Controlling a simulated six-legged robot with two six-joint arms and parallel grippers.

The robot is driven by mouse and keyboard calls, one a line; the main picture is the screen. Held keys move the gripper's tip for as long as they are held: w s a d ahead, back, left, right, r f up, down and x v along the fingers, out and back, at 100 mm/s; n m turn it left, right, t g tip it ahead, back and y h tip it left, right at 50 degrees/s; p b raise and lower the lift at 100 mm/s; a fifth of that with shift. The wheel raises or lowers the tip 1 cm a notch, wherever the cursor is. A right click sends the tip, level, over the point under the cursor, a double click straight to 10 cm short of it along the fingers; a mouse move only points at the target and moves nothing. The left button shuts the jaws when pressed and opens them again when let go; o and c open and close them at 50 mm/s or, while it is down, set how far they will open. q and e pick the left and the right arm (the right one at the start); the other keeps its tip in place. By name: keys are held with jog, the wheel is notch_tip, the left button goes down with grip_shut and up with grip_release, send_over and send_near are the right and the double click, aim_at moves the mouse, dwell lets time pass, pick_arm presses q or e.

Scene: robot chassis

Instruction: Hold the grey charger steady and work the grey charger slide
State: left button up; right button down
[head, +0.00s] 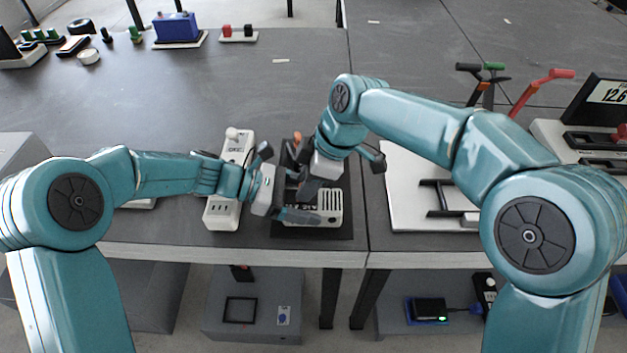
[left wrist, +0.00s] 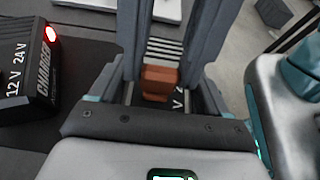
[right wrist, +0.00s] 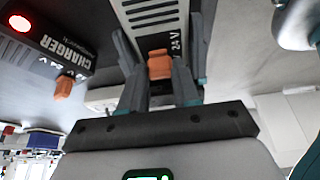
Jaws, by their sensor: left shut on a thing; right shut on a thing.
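The grey charger (head: 329,207) lies near the table's front edge, its vented end facing right. My left gripper (head: 290,210) reaches it from the left and is shut on its body. Vents and the orange slide (left wrist: 160,80) show between the fingers in the left wrist view. My right gripper (head: 307,188) comes down from above. In the right wrist view its fingers are shut on the orange grey charger slide (right wrist: 160,65), beside the "24 V" mark. The grippers cover much of the charger in the head view, and the slide's exact position is unclear.
A black charger with a red light (right wrist: 48,42) and its own orange slide lies close by. A white power strip (head: 222,214) is left of the grippers. A white board with black handles (head: 400,200) lies to the right. The table behind is mostly clear.

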pick_arm(q)
jog(key=shift+a+f, duration=0.1)
jog(key=shift+f, duration=0.1)
pick_arm(e)
jog(key=shift+a, duration=1)
jog(key=c, duration=0.8)
grip_release()
pick_arm(q)
jog(key=shift+s, duration=0.1)
pick_arm(e)
jog(key=shift+w+d, duration=0.1)
jog(key=shift+d, duration=0.1)
